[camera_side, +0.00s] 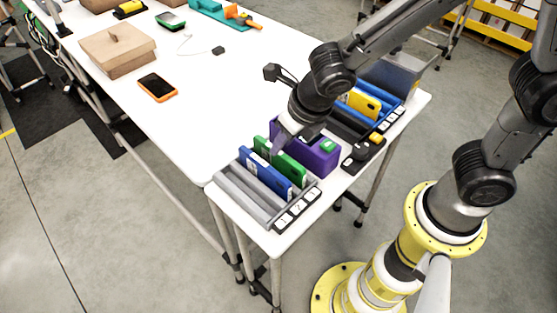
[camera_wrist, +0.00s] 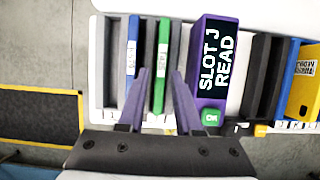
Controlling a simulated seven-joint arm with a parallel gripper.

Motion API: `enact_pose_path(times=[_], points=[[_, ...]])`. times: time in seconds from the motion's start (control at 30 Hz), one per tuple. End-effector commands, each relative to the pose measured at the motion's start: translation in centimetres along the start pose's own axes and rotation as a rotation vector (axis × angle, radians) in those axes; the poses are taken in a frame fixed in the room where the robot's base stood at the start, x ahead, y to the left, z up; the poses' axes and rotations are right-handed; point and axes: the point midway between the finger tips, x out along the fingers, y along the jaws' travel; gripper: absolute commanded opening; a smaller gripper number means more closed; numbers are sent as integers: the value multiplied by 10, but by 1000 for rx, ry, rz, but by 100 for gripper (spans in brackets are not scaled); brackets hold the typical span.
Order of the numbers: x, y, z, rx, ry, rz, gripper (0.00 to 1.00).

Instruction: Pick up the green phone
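The green phone (camera_side: 291,168) stands on edge in a slot of the grey rack, between a blue phone and a purple box. In the wrist view the green phone (camera_wrist: 162,65) shows as a thin upright strip with a white label. My gripper (camera_wrist: 161,74) is open, its two purple fingers apart on either side of the green strip, with nothing held. In the side view my gripper (camera_side: 278,146) is at the phone's upper edge, and partly hides it. I cannot tell whether the fingers touch it.
The blue phone (camera_side: 265,178) stands close on the left. The purple box (camera_side: 321,159), its wrist-view display reading "SLOT J READ", stands close on the right. Farther right is a yellow phone (camera_side: 363,103) in a blue rack. A cardboard box (camera_side: 118,48) and an orange-edged phone (camera_side: 157,87) lie on the white table.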

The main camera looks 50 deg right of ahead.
Motion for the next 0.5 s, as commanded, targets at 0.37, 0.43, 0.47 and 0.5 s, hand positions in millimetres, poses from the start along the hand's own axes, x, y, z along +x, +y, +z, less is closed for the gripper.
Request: enact_pose_path(times=[0.37,0.43,0.47,0.5], points=[[44,-2,-4,-1,2,-2,34],[49,-3,-4,-1,2,-2,34],[51,-3,-4,0,2,-2,34],[52,-2,-3,1,1,-1,34]])
